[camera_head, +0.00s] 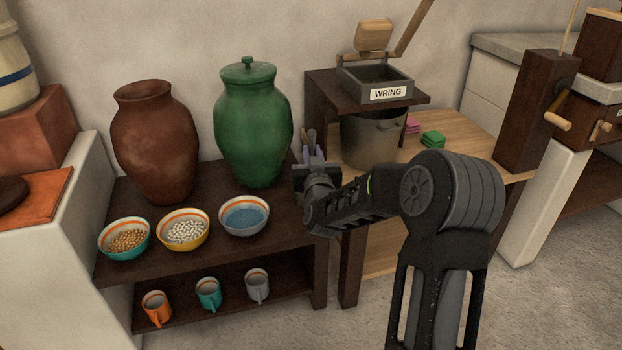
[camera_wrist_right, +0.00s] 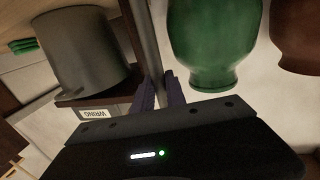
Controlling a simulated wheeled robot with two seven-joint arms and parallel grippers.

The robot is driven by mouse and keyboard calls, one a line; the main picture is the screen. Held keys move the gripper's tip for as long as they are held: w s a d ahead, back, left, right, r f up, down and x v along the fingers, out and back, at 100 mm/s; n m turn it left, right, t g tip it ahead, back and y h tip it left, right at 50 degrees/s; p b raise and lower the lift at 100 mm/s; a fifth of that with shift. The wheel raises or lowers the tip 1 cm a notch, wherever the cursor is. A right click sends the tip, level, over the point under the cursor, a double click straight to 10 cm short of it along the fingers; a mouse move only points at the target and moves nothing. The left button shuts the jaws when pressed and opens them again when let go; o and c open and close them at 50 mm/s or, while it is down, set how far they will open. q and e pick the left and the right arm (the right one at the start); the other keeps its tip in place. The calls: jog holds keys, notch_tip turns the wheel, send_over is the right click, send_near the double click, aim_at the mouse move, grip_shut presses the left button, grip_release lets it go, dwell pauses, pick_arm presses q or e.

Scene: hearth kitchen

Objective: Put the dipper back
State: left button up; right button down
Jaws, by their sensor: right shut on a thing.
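My right gripper (camera_head: 312,158) is at the right end of the dark shelf, between the green lidded jar (camera_head: 253,125) and the metal pot (camera_head: 372,138). Its purple-grey fingers are shut on a slim upright piece, which looks like the dipper's handle (camera_head: 311,137). In the right wrist view a long grey handle (camera_wrist_right: 145,40) runs between the two fingertips (camera_wrist_right: 161,90). The dipper's bowl end cannot be made out. The brown jar (camera_head: 155,140) is open at the top and stands left of the green one. My left gripper is out of view.
Three bowls, with orange beads (camera_head: 126,240), white beads (camera_head: 184,231) and blue filling (camera_head: 244,216), line the shelf front. Mugs (camera_head: 209,293) stand below. The WRING box (camera_head: 376,86) stands above the pot. Green cloths (camera_head: 433,139) lie on the wooden table.

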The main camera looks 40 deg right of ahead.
notch_tip(320, 180, down, 5)
jog(key=shift+r+b, duration=0.1)
jog(key=shift+b, duration=0.85)
jog(key=shift+f+b, duration=0.3)
jog(key=c, duration=1.4)
grip_release()
jog(key=shift+r, duration=0.1)
jog(key=shift+o, duration=0.2)
jog(key=shift+r, duration=0.1)
